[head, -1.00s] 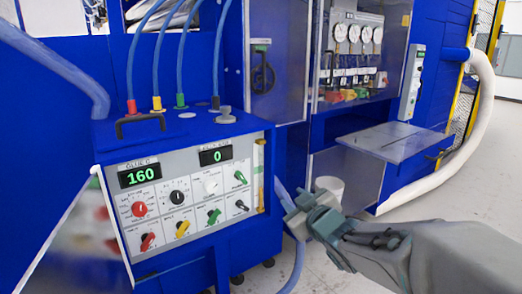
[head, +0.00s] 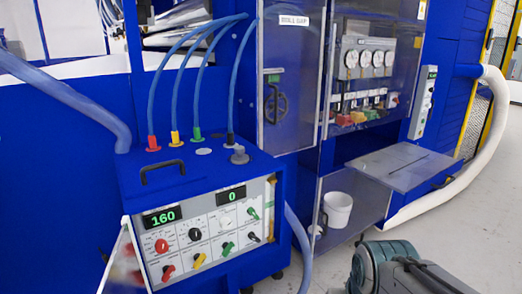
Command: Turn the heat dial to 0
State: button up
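The control box (head: 215,175) stands at lower left with its grey panel (head: 243,214) facing me. The labels are too small to read, so I cannot tell which is the heat dial. My gripper (head: 383,264) is at the bottom edge, right of the box and well apart from it; its fingers cannot be made out.
Several small switch knobs, including a yellow one (head: 199,260), line the panel's lower row. Blue hoses (head: 186,65) rise from the box top. A black handle (head: 162,173) stands on it. A white bucket (head: 337,208) and a grey shelf (head: 405,165) are at right.

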aim_at(161, 246)
jog(key=k, duration=0.5)
jog(key=u, duration=0.95)
jog(key=i, duration=0.45)
jog(key=u, duration=0.2)
